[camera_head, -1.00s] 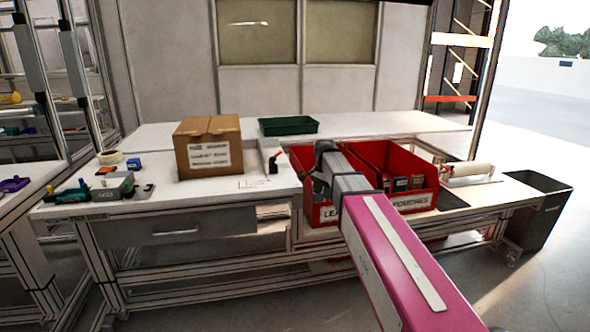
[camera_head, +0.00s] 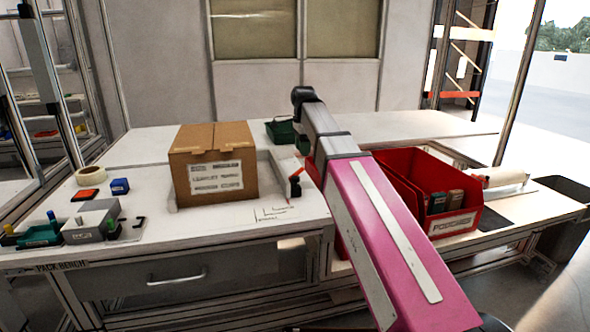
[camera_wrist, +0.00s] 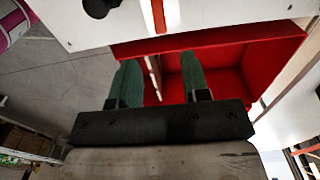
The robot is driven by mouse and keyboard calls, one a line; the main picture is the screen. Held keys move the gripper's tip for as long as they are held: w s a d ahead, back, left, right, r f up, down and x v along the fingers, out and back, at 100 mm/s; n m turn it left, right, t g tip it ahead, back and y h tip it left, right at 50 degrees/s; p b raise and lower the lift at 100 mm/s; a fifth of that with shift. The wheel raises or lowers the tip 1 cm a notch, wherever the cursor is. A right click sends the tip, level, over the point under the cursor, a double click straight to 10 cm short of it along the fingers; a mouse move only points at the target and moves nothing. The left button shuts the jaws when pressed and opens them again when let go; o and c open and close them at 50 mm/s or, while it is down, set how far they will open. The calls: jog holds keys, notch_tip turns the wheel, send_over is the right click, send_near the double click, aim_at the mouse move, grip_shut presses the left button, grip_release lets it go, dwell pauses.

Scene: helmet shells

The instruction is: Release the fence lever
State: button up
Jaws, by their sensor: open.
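The fence lever (camera_head: 295,186) is a small black handle with a red part, on the pale fence (camera_head: 281,168) right of the cardboard box. It stands just left of my arm in the head view. In the wrist view my gripper (camera_wrist: 160,62) is open, its two green fingers apart with nothing held between them. The fingers are over a red bin (camera_wrist: 225,75). A dark round knob (camera_wrist: 98,7) lies at the top edge of the wrist view; I cannot tell whether it belongs to the lever. My fingers are not clearly seen in the head view.
The cardboard box (camera_head: 213,162) stands close left of the fence. A red bin (camera_head: 455,221) holding small boxes is right of my arm, and a green tray (camera_head: 280,131) is behind. Blocks and a grey fixture (camera_head: 90,222) sit at left. The bench front before the box is mostly clear.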

aim_at(302, 171)
notch_tip(302, 171, down, 11)
jog(key=shift+r, duration=0.2)
dwell(0.4)
grip_shut()
